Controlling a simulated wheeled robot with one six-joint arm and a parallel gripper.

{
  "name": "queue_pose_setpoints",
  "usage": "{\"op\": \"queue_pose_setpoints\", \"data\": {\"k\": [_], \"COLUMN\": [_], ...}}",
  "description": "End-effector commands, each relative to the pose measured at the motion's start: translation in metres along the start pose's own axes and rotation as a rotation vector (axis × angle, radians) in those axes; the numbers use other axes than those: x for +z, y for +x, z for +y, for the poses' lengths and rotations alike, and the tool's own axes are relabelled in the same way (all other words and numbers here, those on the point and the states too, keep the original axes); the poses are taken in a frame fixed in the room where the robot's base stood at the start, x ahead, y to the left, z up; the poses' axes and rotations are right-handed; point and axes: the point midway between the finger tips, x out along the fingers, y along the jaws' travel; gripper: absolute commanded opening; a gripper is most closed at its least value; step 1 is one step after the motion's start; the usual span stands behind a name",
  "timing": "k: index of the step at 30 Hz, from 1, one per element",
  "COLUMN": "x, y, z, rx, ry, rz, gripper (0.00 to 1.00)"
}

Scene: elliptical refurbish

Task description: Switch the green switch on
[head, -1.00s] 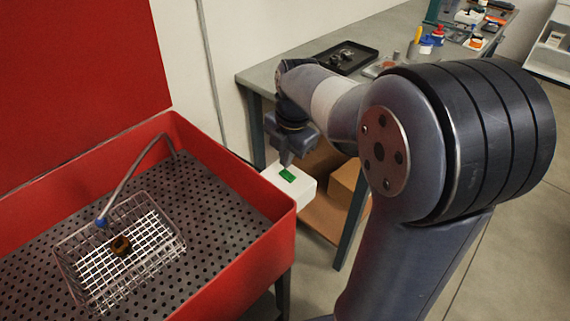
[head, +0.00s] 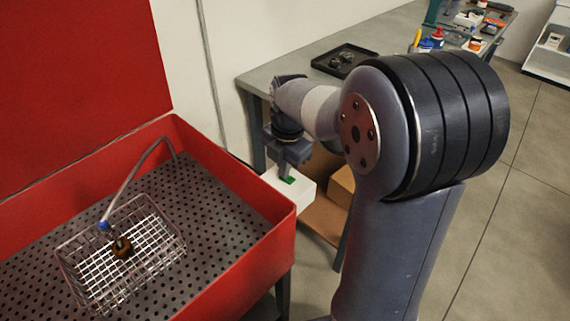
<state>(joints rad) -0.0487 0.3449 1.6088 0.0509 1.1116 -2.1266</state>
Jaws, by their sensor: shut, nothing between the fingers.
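The green switch (head: 289,180) sits on top of a white box (head: 295,193) just beyond the right corner of the red basin. Only part of the green shows, as my gripper (head: 283,174) covers the rest. My gripper points down with its fingers shut and empty. Its tips are at the switch and seem to touch it, though the contact is partly hidden.
The red basin (head: 268,243) holds a wire basket (head: 75,262) with a brown part (head: 122,249) under a blue-tipped hose (head: 104,226). A workbench (head: 262,78) with a black tray (head: 325,65) stands behind my arm. Open floor lies right.

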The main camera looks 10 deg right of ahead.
Motion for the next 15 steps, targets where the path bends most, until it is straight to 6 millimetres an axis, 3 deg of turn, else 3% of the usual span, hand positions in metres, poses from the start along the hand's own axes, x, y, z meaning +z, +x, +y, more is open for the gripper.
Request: {"op": "queue_pose_setpoints", "data": {"k": [15], "x": [0.0], "y": [-0.002], "z": [-0.017], "rx": [-0.006], "ry": [0.001], "rz": [0.003], "gripper": [0.0]}}
